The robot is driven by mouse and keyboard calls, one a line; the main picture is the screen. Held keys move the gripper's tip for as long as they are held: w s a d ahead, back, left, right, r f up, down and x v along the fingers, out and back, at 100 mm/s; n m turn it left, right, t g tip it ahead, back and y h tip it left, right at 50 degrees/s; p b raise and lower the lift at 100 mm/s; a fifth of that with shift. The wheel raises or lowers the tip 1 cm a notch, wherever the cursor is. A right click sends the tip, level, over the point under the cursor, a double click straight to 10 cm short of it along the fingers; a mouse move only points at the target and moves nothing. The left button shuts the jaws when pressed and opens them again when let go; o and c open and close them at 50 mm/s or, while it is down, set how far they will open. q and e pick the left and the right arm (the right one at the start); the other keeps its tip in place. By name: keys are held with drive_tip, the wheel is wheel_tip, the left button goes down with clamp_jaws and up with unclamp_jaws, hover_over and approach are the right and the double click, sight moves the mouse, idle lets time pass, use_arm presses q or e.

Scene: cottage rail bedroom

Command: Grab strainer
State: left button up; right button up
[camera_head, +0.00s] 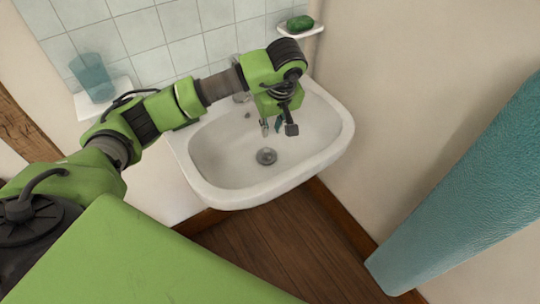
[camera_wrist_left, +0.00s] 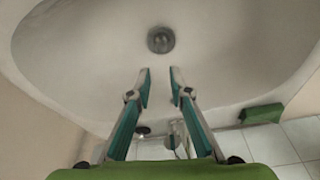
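The strainer (camera_head: 266,156) is a small round grey metal piece at the drain in the bottom of the white sink (camera_head: 225,163). It also shows in the left wrist view (camera_wrist_left: 160,39), at the top middle. My left gripper (camera_head: 271,125) hangs over the sink, beyond the strainer in the head view and apart from it. In the left wrist view the left gripper's (camera_wrist_left: 160,72) two teal-padded fingers stand apart with a narrow empty gap, pointing toward the strainer. My right gripper is not in view.
A tap (camera_head: 240,96) stands at the sink's back edge, partly behind my left arm. A green soap (camera_head: 300,23) lies on a small shelf at the upper right. A teal cup (camera_head: 92,77) stands on a left shelf.

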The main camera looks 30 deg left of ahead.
use_arm(q)
hover_over(267, 151)
drive_tip(key=f, duration=0.5)
drive_tip(key=d+f+p, duration=0.1)
drive_tip(key=f, duration=0.1)
drive_tip(key=shift+s+f, duration=0.25)
drive_tip(key=shift+f, duration=0.05)
drive_tip(key=shift+a+f, duration=0.1)
drive_tip(key=shift+f, duration=0.4)
drive_tip(key=p+x, duration=0.1)
drive_tip(key=x, duration=0.2)
drive_tip(key=shift+s+f, duration=0.1)
drive_tip(key=shift+f, duration=0.25)
drive_tip(key=shift+a+f, duration=0.1)
drive_tip(key=shift+f, duration=0.3)
clamp_jaws()
